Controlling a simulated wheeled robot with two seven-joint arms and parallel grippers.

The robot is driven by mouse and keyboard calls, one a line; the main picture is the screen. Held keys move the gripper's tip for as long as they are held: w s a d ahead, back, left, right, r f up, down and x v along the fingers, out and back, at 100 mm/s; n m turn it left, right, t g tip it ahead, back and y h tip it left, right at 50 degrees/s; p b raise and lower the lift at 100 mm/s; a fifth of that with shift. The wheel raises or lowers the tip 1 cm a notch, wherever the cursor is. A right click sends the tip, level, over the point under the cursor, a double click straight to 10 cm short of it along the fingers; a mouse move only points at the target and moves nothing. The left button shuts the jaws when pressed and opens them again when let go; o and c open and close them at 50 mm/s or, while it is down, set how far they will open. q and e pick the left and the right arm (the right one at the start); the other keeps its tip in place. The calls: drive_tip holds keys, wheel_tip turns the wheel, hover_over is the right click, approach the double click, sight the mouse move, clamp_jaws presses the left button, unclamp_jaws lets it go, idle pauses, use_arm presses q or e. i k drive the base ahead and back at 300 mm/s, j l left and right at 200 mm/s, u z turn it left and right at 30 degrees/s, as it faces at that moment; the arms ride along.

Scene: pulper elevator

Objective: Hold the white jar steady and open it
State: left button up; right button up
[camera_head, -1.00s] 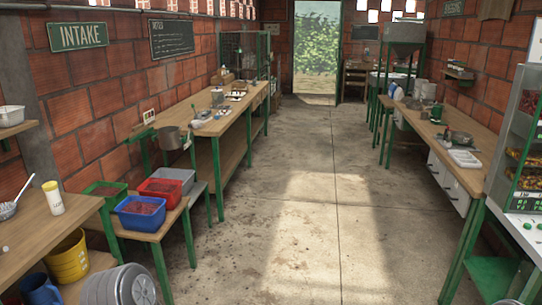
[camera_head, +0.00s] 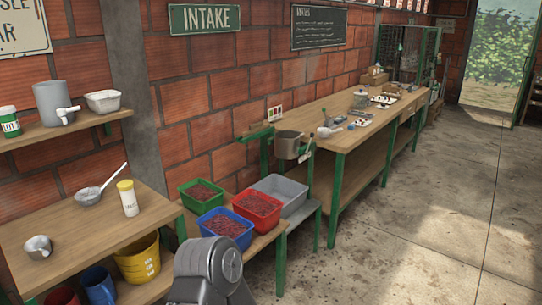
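A white jar (camera_head: 129,201) with a yellow lid stands upright near the right end of the wooden table (camera_head: 70,250) at the left. A grey part of my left arm shows at the bottom centre, right of the table and apart from the jar. Neither of my grippers can be seen. Nothing is touching the jar.
A ladle (camera_head: 92,194) and a small metal cup (camera_head: 39,247) lie on the same table. A shelf (camera_head: 60,133) hangs above it. Red (camera_head: 259,205), blue (camera_head: 225,229) and green (camera_head: 200,193) bins stand to the right. The floor (camera_head: 400,240) is clear.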

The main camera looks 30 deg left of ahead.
sight(130, 206)
drive_tip(key=i+j+u, duration=0.2)
drive_tip(key=u, duration=0.25)
drive_tip(key=i+u, duration=0.7)
drive_tip(key=u, duration=0.2)
drive_tip(key=i+l+u, duration=0.1)
drive_tip(key=i+u, duration=0.2)
drive_tip(key=u, duration=0.15)
drive_tip(key=i+l+u, duration=0.2)
drive_tip(key=u, duration=0.25)
drive_tip(key=i+l+u, duration=0.1)
drive_tip(key=i+u, duration=0.2)
drive_tip(key=i, duration=0.1)
